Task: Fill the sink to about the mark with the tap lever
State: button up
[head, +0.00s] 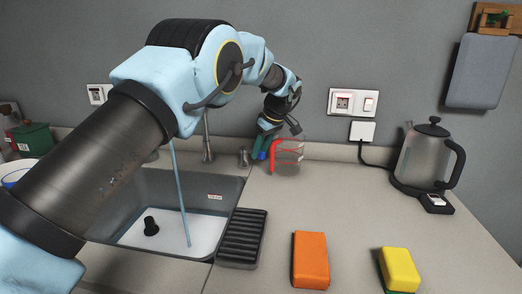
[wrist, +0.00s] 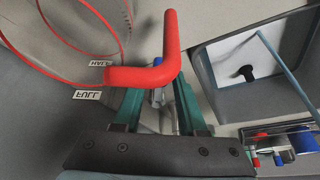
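The sink (head: 232,196) is at the left in the head view, with shallow pale water (head: 178,232) over its floor. A thin bluish stream (head: 179,190) falls into it. A small label (head: 214,197) is on its far wall, above the water. The tap (head: 207,143) stands behind the sink, partly hidden by my arm. A short metal fitting (head: 244,157) beside it may carry the lever. My gripper (head: 262,148) is right of it, fingers down. In the wrist view its green fingers (wrist: 158,103) are apart, with a small blue-tipped part (wrist: 157,95) showing between them.
A clear jug (head: 288,153) with a red handle (wrist: 150,75) and FULL and HALF marks stands close to my gripper; the handle crosses before the fingertips. A black rack (head: 242,238), orange sponge (head: 311,260), yellow sponge (head: 399,268) and kettle (head: 424,155) are on the counter.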

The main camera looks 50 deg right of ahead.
jog(key=shift+o, duration=0.9)
jog(key=b+v, duration=0.2)
jog(key=v, duration=0.8)
jog(key=shift+r, duration=0.35)
jog(key=shift+s+a, duration=0.1)
